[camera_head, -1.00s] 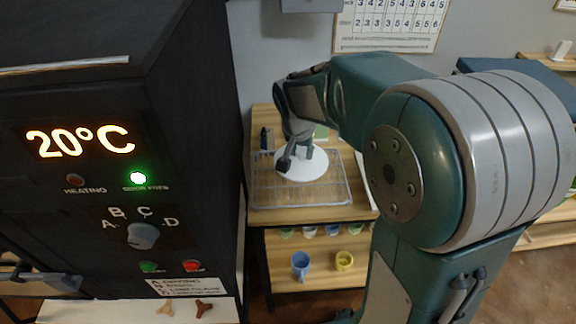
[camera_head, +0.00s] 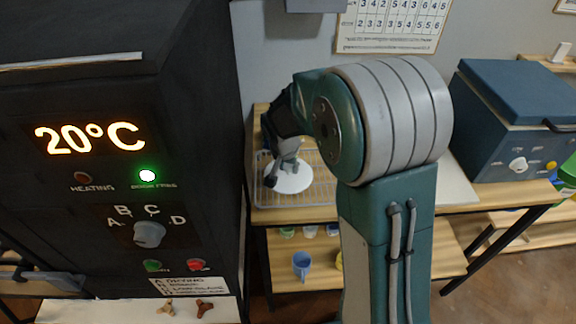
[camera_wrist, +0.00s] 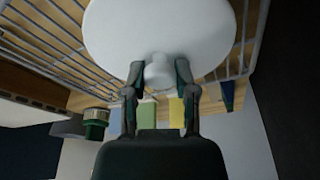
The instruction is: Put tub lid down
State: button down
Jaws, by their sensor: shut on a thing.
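The tub lid (camera_head: 290,180) is a round white disc with a knob on top. My gripper (camera_head: 284,165) is shut on the knob, and the lid is over the wire rack (camera_head: 328,193) on the wooden table. In the wrist view the lid (camera_wrist: 110,35) fills the upper middle, and my gripper's two fingers (camera_wrist: 158,75) stand on either side of its knob. The rack's wires (camera_wrist: 40,42) show beyond the lid. I cannot tell whether the lid touches the rack.
A black kiln (camera_head: 70,110) with a lit display stands close on the left. A blue-grey box with a dial (camera_head: 530,135) is on the right. A blue mug (camera_head: 302,264) is on the shelf below. In the wrist view, green (camera_wrist: 146,115) and yellow items (camera_wrist: 176,112) lie beside the rack.

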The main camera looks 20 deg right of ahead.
aim_at(287, 181)
jog(key=shift+c, duration=2.2)
grip_release()
jog(key=shift+d, duration=0.2)
jog(key=shift+o, duration=0.2)
jog(key=shift+d, duration=0.3)
jog(key=shift+a+r, duration=0.35)
jog(key=v, duration=1)
jog(key=s+d+r+n+t+y, duration=0.1)
jog(key=s+r+n, duration=0.2)
jog(key=s, duration=0.9)
jog(key=s+r+n+t, duration=0.2)
jog(key=s+r+n, duration=0.1)
jog(key=s, duration=0.9)
jog(key=shift+d+r+n+y, duration=0.4)
jog(key=shift+r, duration=0.2)
